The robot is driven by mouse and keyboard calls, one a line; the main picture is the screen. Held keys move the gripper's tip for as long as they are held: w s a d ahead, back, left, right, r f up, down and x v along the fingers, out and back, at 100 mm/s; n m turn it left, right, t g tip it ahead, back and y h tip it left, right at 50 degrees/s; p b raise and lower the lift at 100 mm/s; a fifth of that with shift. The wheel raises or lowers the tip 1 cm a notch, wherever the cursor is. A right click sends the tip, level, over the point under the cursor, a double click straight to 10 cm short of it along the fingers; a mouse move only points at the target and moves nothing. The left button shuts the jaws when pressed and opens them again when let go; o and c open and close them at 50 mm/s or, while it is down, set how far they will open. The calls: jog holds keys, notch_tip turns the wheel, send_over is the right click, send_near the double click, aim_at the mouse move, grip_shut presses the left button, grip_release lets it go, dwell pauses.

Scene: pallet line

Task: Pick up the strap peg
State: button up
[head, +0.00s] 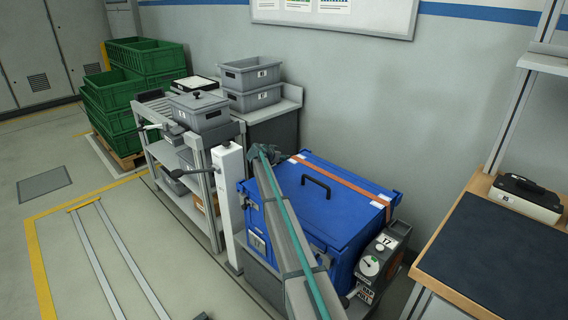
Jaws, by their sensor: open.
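A blue box (328,212) with a closed lid and a black handle (316,183) stands right of centre. An orange strap (340,181) runs across the back part of its lid and over the right edge. I cannot make out the strap peg; it may be too small or hidden. My arm crosses in front of the box from the lower edge. My gripper (264,153) is the small dark shape at the arm's far end, by the box's back left corner, left of the strap's far end. It is open, and I see nothing in it.
A white post (228,190) with a black lever stands close left of the box. A grey cart (163,152) with bins is further left. A gauge unit (378,262) marked 17 sits at the box's right front. A workbench (490,255) with a dark mat is at right.

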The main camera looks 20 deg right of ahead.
grip_shut()
jog(key=shift+r, duration=0.1)
